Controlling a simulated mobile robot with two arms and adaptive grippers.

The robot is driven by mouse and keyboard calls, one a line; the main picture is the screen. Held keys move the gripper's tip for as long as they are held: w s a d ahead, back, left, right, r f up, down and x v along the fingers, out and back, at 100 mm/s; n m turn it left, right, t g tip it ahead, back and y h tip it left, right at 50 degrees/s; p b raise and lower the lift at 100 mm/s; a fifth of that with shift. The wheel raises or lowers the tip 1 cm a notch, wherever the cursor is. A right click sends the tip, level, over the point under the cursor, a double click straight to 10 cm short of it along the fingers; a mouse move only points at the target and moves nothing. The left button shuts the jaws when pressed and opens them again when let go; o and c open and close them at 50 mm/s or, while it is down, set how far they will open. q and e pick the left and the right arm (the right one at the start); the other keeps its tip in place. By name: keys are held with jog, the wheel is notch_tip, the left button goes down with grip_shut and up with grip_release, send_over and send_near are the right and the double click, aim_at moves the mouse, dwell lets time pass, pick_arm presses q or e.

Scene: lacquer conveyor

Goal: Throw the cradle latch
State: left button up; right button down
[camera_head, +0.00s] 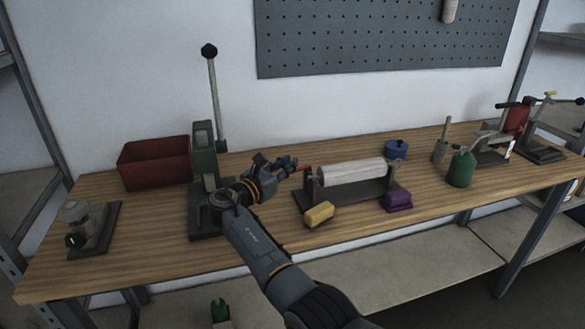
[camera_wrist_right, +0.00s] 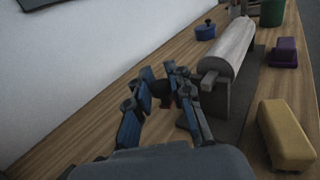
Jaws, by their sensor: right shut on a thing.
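The cradle (camera_head: 345,196) stands mid-bench, a dark base with end supports carrying a pale roller (camera_head: 350,171). In the wrist view the pale roller (camera_wrist_right: 232,48) lies beyond my fingers and to their right. My right gripper (camera_head: 292,164) is at the cradle's left end, its fingers closed on a small red piece, apparently the latch handle (camera_head: 305,167). The wrist view shows my fingers (camera_wrist_right: 167,84) around a dark reddish part, mostly hidden between them. Whether the latch is thrown cannot be told. My left gripper is not in view.
A yellow block (camera_head: 318,214) and a purple block (camera_head: 398,201) lie in front of the cradle. A blue pot (camera_head: 396,149) stands behind it. A green lever press (camera_head: 204,160) and red bin (camera_head: 154,162) are left. A green can (camera_head: 461,168) is right.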

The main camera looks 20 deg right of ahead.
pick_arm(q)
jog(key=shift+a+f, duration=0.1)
pick_arm(e)
jog(key=shift+a+f, duration=0.2)
jog(key=c, duration=1.5)
grip_release()
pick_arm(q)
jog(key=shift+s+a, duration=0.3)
pick_arm(e)
jog(key=shift+a, duration=0.1)
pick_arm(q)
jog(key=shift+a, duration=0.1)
pick_arm(e)
jog(key=shift+r, duration=0.1)
jog(key=shift+r, duration=0.1)
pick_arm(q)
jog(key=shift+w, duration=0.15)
pick_arm(e)
notch_tip(320, 180, up, 10)
jog(key=shift+f, duration=0.1)
